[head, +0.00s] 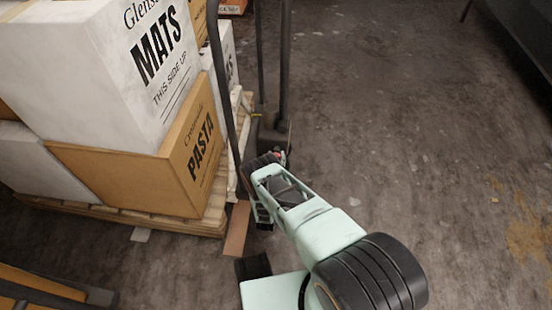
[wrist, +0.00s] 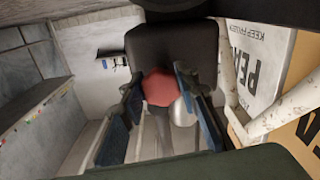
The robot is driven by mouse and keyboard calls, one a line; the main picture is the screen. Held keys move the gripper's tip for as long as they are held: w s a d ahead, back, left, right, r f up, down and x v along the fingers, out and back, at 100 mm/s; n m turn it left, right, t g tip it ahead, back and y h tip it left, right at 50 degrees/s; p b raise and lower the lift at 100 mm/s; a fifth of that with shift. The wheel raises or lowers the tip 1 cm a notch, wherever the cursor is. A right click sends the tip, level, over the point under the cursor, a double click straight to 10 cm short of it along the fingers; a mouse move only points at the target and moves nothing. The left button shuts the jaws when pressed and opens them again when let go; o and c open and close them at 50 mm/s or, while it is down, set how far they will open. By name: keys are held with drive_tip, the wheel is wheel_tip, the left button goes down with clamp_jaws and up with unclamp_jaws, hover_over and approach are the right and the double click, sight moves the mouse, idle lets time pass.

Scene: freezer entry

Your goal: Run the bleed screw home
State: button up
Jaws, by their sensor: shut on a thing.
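The bleed screw shows in the wrist view as a red, angular head (wrist: 158,87) against a dark block (wrist: 172,48). My gripper (wrist: 157,95) has one blue-lined finger on each side of the red head and is shut on it. How far the screw sits in the block is hidden behind its head. In the head view my gripper (head: 266,164) is low beside the dark base of an upright handle frame (head: 274,138), at the pallet's right side. Only a small speck of red (head: 281,153) shows there.
A wooden pallet (head: 205,222) stacked with MATS (head: 110,65) and PASTA (head: 195,150) cartons stands close on the left. Dark handle bars (head: 284,60) rise beside my gripper. The concrete floor (head: 400,120) to the right is open. A silvery rounded part (wrist: 183,113) lies near the right finger.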

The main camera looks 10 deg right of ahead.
drive_tip(key=m, duration=0.5)
drive_tip(key=shift+s+a+f+m, duration=0.1)
drive_tip(key=shift+a+f+m, duration=0.05)
drive_tip(key=shift+m, duration=0.15)
drive_tip(key=m, duration=0.4)
drive_tip(key=shift+m, duration=0.3)
drive_tip(key=m, duration=0.4)
drive_tip(key=shift+a+m, duration=0.15)
drive_tip(key=shift+m, duration=0.15)
drive_tip(key=m, duration=0.4)
drive_tip(key=shift+r, duration=0.2)
drive_tip(key=m, duration=0.5)
drive_tip(key=shift+r, duration=0.1)
drive_tip(key=m, duration=0.4)
drive_tip(key=shift+r, duration=0.1)
drive_tip(key=m, duration=0.5)
drive_tip(key=shift+m, duration=2.3)
